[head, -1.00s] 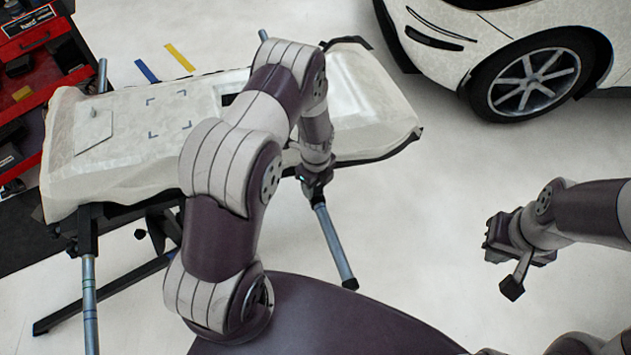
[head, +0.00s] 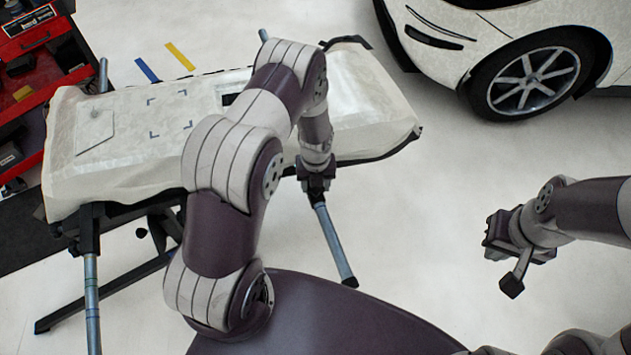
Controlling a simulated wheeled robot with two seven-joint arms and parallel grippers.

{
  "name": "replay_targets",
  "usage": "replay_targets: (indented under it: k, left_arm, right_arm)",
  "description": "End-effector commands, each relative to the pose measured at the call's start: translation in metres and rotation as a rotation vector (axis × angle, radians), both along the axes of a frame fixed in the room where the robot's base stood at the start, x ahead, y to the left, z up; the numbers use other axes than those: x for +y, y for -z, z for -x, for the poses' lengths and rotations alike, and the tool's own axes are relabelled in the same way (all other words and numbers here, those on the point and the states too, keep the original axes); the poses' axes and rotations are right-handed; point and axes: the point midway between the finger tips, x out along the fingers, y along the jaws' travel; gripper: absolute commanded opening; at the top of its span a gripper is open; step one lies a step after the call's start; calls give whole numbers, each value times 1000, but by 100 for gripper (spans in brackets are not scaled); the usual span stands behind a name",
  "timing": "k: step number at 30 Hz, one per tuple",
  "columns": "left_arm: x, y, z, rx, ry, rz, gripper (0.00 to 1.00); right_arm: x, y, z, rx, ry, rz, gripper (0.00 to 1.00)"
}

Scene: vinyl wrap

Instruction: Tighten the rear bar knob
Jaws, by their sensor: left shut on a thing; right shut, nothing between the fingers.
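A bumper under wrinkled off-white wrap (head: 375,115) lies on a stand with tubular legs. My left gripper (head: 317,190) points down at the bumper's near edge, at the top of the stand's right leg (head: 334,245). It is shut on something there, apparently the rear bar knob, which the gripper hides. A small dark knob (head: 141,233) shows under the left part of the stand. My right gripper (head: 490,237) is shut and empty, out over the floor at the right, away from the stand.
A white car with a dark wheel (head: 525,80) stands at the upper right. A red tool cart (head: 35,45) is at the upper left. Blue (head: 147,71) and yellow (head: 180,56) strips lie beyond the bumper. The floor between stand and car is clear.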

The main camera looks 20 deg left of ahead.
Motion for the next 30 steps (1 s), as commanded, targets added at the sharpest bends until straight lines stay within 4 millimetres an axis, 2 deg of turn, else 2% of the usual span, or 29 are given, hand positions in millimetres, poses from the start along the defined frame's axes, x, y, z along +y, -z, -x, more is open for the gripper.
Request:
replay_targets:
  k: [18,19,21,30]
  left_arm:
    - [0,-2,-2,-5,40,-1,21]
    - [0,-2,-2,-5,40,-1,57]
    - [0,-1,-2,-5,40,-1,76]
    - [0,-2,-1,-2,39,0,76]
  right_arm:
    - [0,-1,0,0,0,0,0]
    - [0,-1,0,0,0,0,0]
    - [0,-1,0,0,0,0,0]
    - [0,-1,0,0,0,0,0]
